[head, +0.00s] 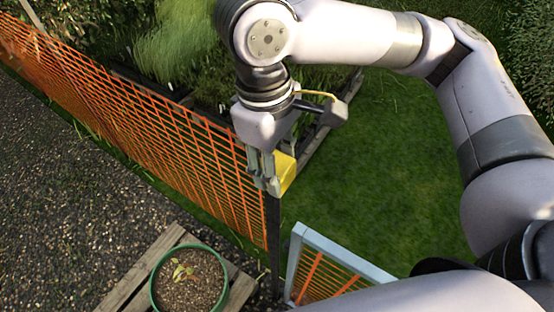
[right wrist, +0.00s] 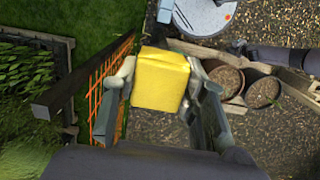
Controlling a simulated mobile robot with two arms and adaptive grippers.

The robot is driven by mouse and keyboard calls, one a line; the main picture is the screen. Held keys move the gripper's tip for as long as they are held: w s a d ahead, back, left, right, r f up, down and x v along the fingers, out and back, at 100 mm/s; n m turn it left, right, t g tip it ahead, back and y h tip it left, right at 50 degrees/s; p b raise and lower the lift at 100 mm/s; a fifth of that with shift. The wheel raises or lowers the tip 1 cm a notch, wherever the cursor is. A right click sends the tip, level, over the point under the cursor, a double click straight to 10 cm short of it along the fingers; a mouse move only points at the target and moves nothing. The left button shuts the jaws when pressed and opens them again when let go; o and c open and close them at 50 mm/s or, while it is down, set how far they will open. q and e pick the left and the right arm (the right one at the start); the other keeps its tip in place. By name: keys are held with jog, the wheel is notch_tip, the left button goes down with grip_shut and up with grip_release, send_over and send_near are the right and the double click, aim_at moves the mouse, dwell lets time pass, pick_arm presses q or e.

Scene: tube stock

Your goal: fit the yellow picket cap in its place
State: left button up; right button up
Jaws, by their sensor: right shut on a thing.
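The yellow picket cap (head: 287,171) is a block-shaped piece held in my right gripper (head: 265,172). In the right wrist view the cap (right wrist: 160,80) sits between the two fingers of the gripper (right wrist: 163,92), which are shut on its sides. In the head view the cap shows close by the upper end of a dark post (head: 273,230), partly behind the fingers. In the right wrist view a dark post (right wrist: 85,78) lies left of the cap, with a gap between them. The cap is not on this post. My left gripper is not in view.
Orange mesh fencing (head: 190,150) runs from the upper left to the post. A grey-framed panel with orange mesh (head: 330,250) stands to its right. A green-rimmed pot (head: 155,275) stands on wooden slats (head: 150,262). Planters with greenery lie behind the fence. Open grass (head: 385,190) is at right.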

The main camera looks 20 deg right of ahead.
jog(key=shift+f, duration=0.25)
dwell(0.4)
jog(key=shift+f, duration=0.65)
jog(key=shift+s+f, duration=0.1)
jog(key=shift+f, duration=0.05)
jog(key=shift+f+b, duration=0.3)
jog(key=shift+f, duration=1.4)
jog(key=o, duration=0.9)
jog(key=shift+r, duration=0.1)
